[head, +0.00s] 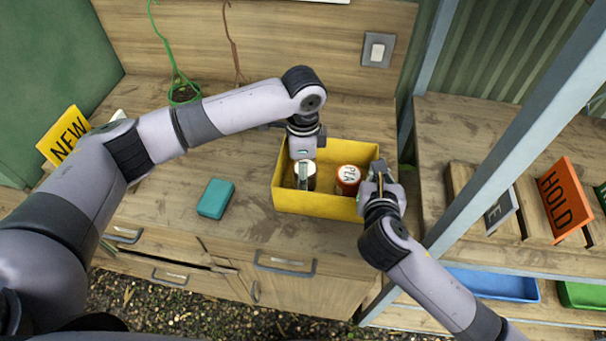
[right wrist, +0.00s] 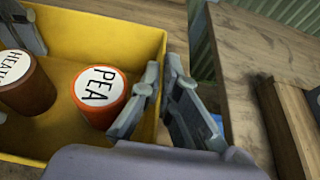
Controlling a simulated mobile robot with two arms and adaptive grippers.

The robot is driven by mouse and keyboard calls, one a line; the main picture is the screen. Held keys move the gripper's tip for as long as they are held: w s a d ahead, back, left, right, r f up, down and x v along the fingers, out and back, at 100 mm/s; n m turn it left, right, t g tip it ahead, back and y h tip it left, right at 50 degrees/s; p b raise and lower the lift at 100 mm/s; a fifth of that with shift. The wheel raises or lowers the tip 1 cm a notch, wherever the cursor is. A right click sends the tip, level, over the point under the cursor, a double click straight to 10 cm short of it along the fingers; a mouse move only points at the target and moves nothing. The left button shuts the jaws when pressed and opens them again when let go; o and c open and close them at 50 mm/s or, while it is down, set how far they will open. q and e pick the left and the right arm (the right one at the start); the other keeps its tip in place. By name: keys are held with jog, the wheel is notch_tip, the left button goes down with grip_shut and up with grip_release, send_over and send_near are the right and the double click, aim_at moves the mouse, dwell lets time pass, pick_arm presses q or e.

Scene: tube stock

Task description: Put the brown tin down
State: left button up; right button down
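The brown tin (right wrist: 30,92), with a white lettered lid, is inside the yellow crate (head: 315,203), at its left. It shows partly behind a finger in the head view (head: 311,184). My left gripper (head: 304,172) reaches down into the crate with its fingers on either side of the tin, seemingly closed on it. I cannot tell for sure whether the tin's base touches the crate floor. A red-orange tin marked PEA (right wrist: 100,97) stands to its right, apart from it. My right gripper (right wrist: 160,95) straddles the crate's right wall, a finger on each side, closed on it.
A teal box (head: 216,198) lies on the bench left of the crate. A shelf with an orange HOLD sign (head: 565,200) is at the right, behind a grey post.

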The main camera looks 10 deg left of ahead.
pick_arm(q)
notch_tip(320, 180, up, 9)
jog(key=shift+r, duration=0.1)
dwell(0.4)
pick_arm(e)
jog(key=c, duration=1.7)
grip_release()
